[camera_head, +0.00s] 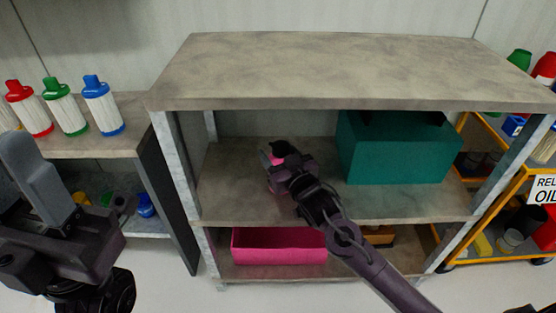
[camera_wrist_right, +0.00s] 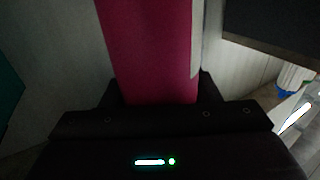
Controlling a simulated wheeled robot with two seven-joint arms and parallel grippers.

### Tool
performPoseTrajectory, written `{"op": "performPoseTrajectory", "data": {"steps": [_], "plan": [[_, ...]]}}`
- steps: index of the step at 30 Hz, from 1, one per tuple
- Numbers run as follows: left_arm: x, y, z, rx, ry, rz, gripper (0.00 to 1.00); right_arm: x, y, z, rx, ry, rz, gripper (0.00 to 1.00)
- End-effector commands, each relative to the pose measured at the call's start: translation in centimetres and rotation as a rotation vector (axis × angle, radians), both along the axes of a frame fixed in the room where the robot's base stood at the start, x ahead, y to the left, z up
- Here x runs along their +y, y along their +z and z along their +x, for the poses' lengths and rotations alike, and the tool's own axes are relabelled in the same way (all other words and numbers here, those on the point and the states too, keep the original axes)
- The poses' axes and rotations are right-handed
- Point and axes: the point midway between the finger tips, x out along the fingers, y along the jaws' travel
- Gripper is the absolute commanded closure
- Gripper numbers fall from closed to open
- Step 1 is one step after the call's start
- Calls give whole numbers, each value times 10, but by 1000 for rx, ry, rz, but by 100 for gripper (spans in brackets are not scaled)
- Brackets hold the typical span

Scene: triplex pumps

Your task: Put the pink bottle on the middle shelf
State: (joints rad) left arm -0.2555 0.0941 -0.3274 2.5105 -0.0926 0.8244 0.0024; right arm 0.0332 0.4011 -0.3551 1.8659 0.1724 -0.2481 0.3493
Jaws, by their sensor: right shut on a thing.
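The pink bottle (camera_wrist_right: 150,50) fills the middle of the right wrist view, upright between the fingers. My right gripper (camera_wrist_right: 155,95) is shut on it. In the head view the right gripper (camera_head: 280,158) reaches into the space above the middle shelf (camera_head: 235,190), left of a teal box. Only a small bit of the bottle (camera_head: 266,158) shows there, and the gripper hides the rest. I cannot tell whether its base touches the shelf. My left gripper (camera_head: 45,195) is at the lower left, away from the shelf, and its jaw gap is not clear.
The teal box (camera_head: 395,150) takes up the right part of the middle shelf. A pink bin (camera_head: 280,246) sits on the bottom shelf. The grey top board (camera_head: 330,70) overhangs the gripper. Red, green and blue bottles (camera_head: 102,104) stand on a left-hand shelf. A yellow cart (camera_head: 515,195) is at right.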

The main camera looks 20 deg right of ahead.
Motion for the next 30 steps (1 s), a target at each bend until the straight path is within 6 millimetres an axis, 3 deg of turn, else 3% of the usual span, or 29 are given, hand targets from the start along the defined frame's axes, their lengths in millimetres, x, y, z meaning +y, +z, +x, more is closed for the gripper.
{"op": "performPoseTrajectory", "data": {"steps": [12, 13, 17, 27, 30], "plan": [[0, 0, 0, -8, 0, 1, 64, 0, -8, 0, -3, 0, 2, 82], [0, 0, 0, -8, 0, 1, 64, 0, -8, 0, -1, 0, 0, 41], [0, 0, 0, -8, 0, 1, 64, 0, -8, 0, -1, 1, 0, 24], [0, -1, 0, -3, 1, 0, 64, 0, -5, 0, -2, 1, 0, 23], [0, 3, 0, -3, 1, 0, 64, -1, -5, -9, 1, 1, 0, 23]]}}
